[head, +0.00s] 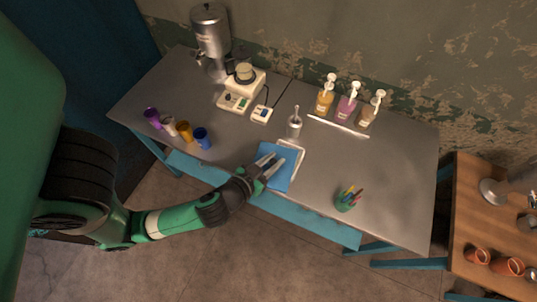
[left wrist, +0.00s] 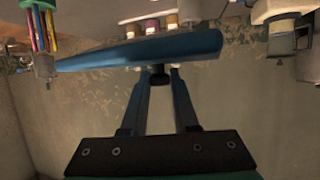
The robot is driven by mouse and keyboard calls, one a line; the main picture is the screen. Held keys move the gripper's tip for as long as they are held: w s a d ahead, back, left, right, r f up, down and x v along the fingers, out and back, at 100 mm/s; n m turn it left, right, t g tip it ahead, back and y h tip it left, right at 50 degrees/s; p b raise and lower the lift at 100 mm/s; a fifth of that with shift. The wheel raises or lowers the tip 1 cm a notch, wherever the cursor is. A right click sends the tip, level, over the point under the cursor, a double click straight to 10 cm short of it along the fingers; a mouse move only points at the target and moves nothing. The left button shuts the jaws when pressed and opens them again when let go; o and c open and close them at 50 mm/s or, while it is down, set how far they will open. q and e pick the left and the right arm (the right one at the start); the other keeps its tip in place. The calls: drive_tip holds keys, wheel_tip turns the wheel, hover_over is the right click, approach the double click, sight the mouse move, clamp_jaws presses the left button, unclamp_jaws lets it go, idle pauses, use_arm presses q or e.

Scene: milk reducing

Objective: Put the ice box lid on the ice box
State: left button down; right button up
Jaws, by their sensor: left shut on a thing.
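The blue ice box lid (head: 287,176) is a flat slab near the table's front edge in the head view. It shows edge-on, a little tilted, in the left wrist view (left wrist: 140,50). My left gripper (head: 270,165) is shut on the lid's small dark knob (left wrist: 160,75), with its fingers (left wrist: 160,84) on either side. A pale rim (head: 299,148), seemingly the ice box, shows along the lid's back and right edges. The lid covers most of it, and I cannot tell whether they touch. My right gripper is not in view.
A metal cup (head: 294,127) stands just behind the pale rim. A pen cup (head: 346,200) is to the right, and several coloured cups (head: 185,131) are to the left. Pump bottles (head: 347,107) and a scale (head: 240,91) stand farther back.

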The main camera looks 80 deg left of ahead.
sight(279, 156)
use_arm(q)
drive_tip(key=d, duration=0.2)
drive_tip(key=d+m+h, duration=0.1)
drive_tip(key=shift+w+t, duration=0.25)
drive_tip(key=shift+t, duration=0.05)
drive_tip(key=shift+w+d+m+h, duration=0.2)
drive_tip(key=shift+d+m+h, duration=0.1)
drive_tip(key=shift+d, duration=0.15)
drive_tip(key=w+a+f+p, duration=0.1)
drive_tip(key=a, duration=0.1)
drive_tip(key=w+a+f, duration=0.1)
drive_tip(key=a, duration=0.2)
drive_tip(key=w+a+f+p, duration=0.1)
drive_tip(key=a, duration=0.1)
drive_tip(key=shift+w+a+f+p, duration=0.2)
drive_tip(key=shift+w+a+p, duration=0.1)
drive_tip(key=shift+w+p, duration=0.05)
drive_tip(key=w+a+f+b, duration=0.1)
drive_tip(key=f, duration=0.2)
drive_tip(key=w+a+f+b, duration=0.1)
drive_tip(key=a+f, duration=0.1)
drive_tip(key=f, duration=0.1)
drive_tip(key=a+f, duration=0.2)
drive_tip(key=f, duration=0.1)
drive_tip(key=shift+w+b, duration=0.4)
drive_tip(key=shift+f, duration=0.3)
drive_tip(key=shift+f+b, duration=0.55)
drive_tip(key=shift+f, duration=0.05)
